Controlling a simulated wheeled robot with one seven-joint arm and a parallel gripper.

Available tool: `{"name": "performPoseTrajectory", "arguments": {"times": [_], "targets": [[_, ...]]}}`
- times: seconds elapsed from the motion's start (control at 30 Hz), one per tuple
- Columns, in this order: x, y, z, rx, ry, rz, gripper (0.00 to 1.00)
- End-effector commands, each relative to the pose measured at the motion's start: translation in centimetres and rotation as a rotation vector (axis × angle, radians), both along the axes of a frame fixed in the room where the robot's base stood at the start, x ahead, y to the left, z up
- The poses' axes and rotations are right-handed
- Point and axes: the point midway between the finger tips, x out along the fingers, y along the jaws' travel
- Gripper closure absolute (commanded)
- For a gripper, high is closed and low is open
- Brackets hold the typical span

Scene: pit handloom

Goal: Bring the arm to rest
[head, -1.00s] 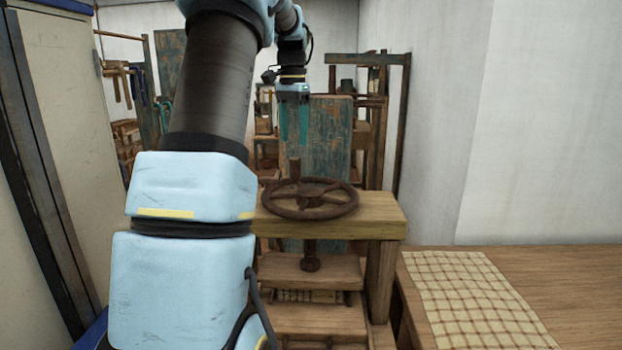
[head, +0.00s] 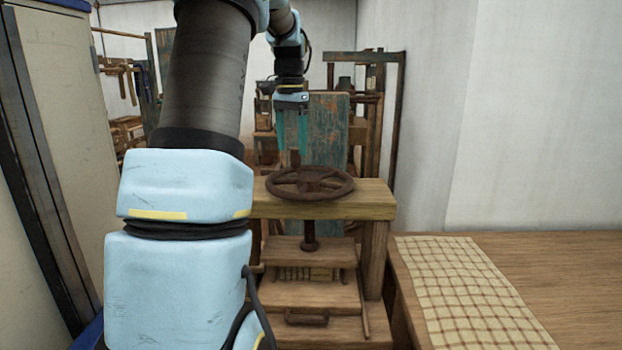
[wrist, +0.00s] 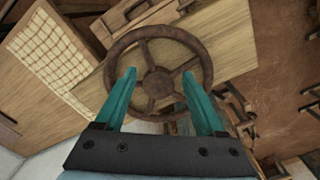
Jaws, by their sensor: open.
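My arm reaches up and forward in the head view. My gripper (head: 292,138) hangs fingers down above the far side of a wooden press with a brown handwheel (head: 310,184). Its two teal fingers are apart with nothing between them. In the wrist view my gripper (wrist: 160,92) also shows open, and the handwheel (wrist: 157,82) lies beyond the fingertips. From these views I cannot tell the exact gap between fingertips and wheel.
The press's wooden top beam (head: 372,203) carries the wheel. A table with a checked cloth (head: 465,285) stands at the right. A weathered teal board (head: 328,130) and wooden frames stand behind. A pale cabinet (head: 58,110) is close on the left.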

Motion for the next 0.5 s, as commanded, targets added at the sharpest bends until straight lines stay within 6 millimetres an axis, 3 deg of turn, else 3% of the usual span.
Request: {"name": "performPoseTrajectory", "arguments": {"times": [0.27,0.37,0.5], "targets": [[-4.0,0.2,-3.8,-0.007,-0.02,0.115,0.28],[-6.5,0.4,-5.8,-0.011,-0.033,0.179,0.28],[-11.8,0.8,-9.5,-0.024,-0.058,0.302,0.28]]}}
